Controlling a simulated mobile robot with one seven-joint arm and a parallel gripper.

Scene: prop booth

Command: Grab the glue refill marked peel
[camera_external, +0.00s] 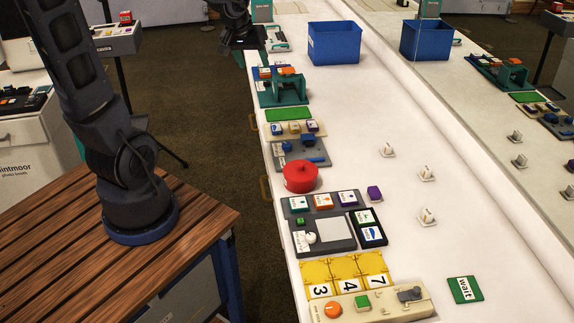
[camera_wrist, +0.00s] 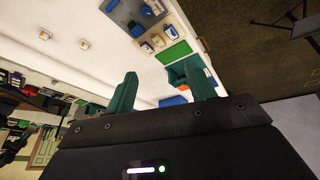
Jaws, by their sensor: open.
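My gripper (camera_external: 250,48) is above the far left end of the white counter. In the wrist view its two teal fingers stand wide apart, with nothing between them (camera_wrist: 161,72). I cannot tell which thing is the refill marked peel; the small labels are unreadable. Farther back, a beige rack (camera_external: 268,131) holds small blue, cream and purple labelled pieces. Orange-topped pieces (camera_external: 287,71) sit at a teal stand (camera_external: 292,92).
A blue bin (camera_external: 334,43) stands at the back. A red round lidded pot (camera_external: 300,177), a green pad (camera_external: 289,114) and yellow number cards (camera_external: 345,275) line the near-left side. Several white switches (camera_external: 427,174) stand mid-counter. The counter's back middle is largely clear. A mirror-like strip repeats the scene at right.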

